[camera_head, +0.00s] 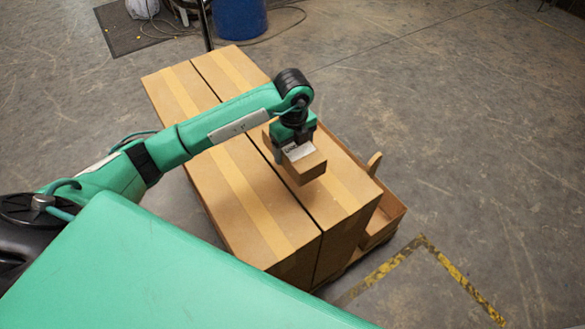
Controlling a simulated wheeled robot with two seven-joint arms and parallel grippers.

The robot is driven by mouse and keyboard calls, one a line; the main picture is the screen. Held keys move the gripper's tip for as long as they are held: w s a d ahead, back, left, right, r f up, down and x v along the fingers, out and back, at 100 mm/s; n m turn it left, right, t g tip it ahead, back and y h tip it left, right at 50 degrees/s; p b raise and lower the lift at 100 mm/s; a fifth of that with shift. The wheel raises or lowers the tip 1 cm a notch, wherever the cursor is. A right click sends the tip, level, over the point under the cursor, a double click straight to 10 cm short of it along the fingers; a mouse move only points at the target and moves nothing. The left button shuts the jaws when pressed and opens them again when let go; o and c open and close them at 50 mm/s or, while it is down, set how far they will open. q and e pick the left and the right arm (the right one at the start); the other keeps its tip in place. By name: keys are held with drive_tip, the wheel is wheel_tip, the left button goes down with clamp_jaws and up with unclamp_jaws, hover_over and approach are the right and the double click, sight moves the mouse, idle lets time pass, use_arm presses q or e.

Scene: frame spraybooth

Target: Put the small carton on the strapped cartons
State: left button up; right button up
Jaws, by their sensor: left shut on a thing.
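The small carton (308,168) is brown with a white label on top. My left gripper (290,146) is shut on it and holds it over the right one of the two big strapped cartons. The strapped cartons (255,205) are two long brown boxes side by side, each with a lighter band along its top. The small carton hides part of the top below it, and I cannot tell whether it touches that top. My right gripper does not show.
An open brown box (388,217) stands low against the right side of the strapped cartons. A blue barrel (240,18) and a dark mat (140,28) are at the back. Yellow-black tape (452,272) marks the floor at front right. The floor at right is clear.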

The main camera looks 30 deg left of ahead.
use_arm(q)
wheel_tip(320, 180, down, 9)
drive_tip(key=shift+f+p, duration=0.1)
drive_tip(key=shift+p, duration=0.6)
drive_tip(key=shift+f, duration=0.3)
drive_tip(key=shift+f, duration=0.2)
drive_tip(key=o, duration=1.3)
drive_tip(key=shift+r, duration=0.1)
